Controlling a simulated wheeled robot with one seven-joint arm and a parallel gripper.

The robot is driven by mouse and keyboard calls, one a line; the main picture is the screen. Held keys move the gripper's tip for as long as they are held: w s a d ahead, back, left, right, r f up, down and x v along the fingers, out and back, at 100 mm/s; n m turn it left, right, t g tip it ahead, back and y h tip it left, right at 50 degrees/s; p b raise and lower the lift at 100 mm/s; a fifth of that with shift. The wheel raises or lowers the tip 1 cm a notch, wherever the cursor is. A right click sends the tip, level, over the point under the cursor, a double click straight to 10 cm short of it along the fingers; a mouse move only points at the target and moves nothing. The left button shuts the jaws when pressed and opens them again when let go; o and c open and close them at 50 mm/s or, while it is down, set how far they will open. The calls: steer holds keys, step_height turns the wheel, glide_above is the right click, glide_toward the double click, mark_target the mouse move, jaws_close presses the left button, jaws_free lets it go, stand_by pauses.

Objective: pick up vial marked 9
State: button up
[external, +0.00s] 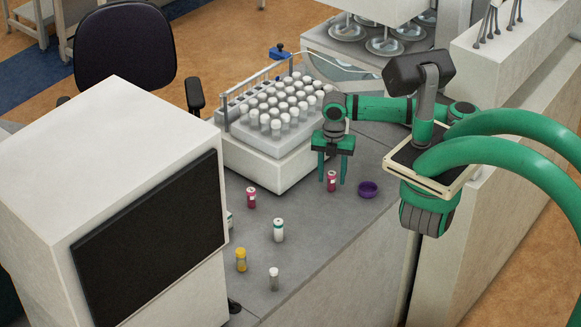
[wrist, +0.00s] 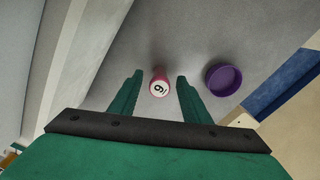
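A dark red vial with a white cap (external: 331,181) stands upright on the grey bench, below my gripper. In the wrist view the cap of this vial (wrist: 159,87) carries a mark that looks like a 9. My gripper (external: 332,176) points straight down and is open. In the wrist view its two green fingers (wrist: 159,78) lie on either side of the vial, with a gap to each and nothing gripped. Their exact height against the vial is hard to tell.
A purple round dish (external: 368,189) lies close to the vial's right. A rack of white-capped vials (external: 280,105) stands to the left on a white box. Another red vial (external: 251,197), a white one (external: 278,230), a yellow one (external: 241,259) and a clear one (external: 273,279) stand nearer the front.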

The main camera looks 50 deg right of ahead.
steer(key=c, duration=1)
steer(key=shift+o, duration=0.2)
steer(key=shift+r, duration=0.1)
